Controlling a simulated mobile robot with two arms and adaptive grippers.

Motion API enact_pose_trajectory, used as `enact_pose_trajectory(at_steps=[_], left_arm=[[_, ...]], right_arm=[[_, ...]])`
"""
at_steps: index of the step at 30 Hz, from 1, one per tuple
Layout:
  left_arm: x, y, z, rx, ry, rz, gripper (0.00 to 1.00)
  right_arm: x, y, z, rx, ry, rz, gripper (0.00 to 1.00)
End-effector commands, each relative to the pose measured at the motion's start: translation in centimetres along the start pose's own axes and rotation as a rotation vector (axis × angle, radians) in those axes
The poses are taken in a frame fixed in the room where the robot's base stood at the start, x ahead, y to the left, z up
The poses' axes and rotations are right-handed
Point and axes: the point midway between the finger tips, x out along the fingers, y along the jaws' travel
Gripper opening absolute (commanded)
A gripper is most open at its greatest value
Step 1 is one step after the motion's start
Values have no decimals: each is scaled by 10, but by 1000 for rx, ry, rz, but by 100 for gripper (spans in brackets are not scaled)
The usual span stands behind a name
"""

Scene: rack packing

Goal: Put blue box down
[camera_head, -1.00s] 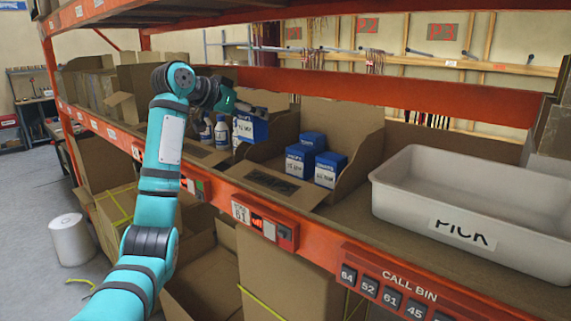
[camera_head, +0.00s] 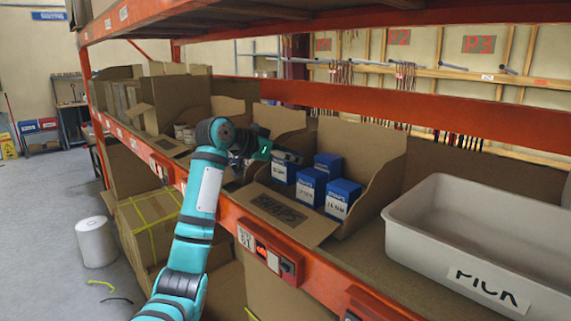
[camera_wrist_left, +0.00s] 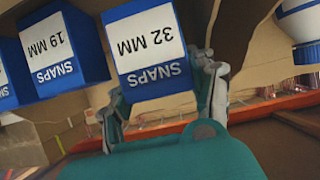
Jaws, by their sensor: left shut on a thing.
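My left gripper (camera_head: 278,158) is shut on a blue and white box (camera_head: 285,171), whose label reads "SNAPS 32 MM" in the left wrist view (camera_wrist_left: 147,45). The held box is at the left side of an open cardboard bin (camera_head: 370,150), beside the other blue boxes. I cannot tell whether it touches the bin floor. Three similar blue boxes stand in the bin: one at the back (camera_head: 327,165), one in the middle (camera_head: 310,187) and one at the front right (camera_head: 342,199). A neighbour labelled "SNAPS 19 MM" (camera_wrist_left: 62,45) shows in the wrist view. My right gripper is not in view.
The bin's left cardboard wall is close to my gripper. A white "PICK" tote (camera_head: 440,245) stands to the right on the shelf. An orange rack beam (camera_head: 400,100) runs behind, and the front rail (camera_head: 240,225) runs below. A bottle (camera_wrist_left: 300,25) shows beyond the wall.

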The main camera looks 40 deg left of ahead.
Motion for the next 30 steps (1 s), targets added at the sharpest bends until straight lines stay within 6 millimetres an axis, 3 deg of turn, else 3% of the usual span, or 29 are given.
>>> enact_pose_trajectory(at_steps=[4, 9, 17, 18, 20, 30], left_arm=[[9, 1, 18, -1, -1, 2, 19], [10, 0, 22, 0, 3, -1, 19], [12, 0, 26, 0, 1, -1, 19], [12, 0, 26, 0, 0, 0, 59], [12, 0, 26, 0, 0, 0, 67], [11, -1, 24, -1, 1, -1, 67]], right_arm=[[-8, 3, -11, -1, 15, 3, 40], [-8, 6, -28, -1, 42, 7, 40], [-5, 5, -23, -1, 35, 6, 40], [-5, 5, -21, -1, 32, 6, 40], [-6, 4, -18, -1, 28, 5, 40], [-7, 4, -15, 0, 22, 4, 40]])
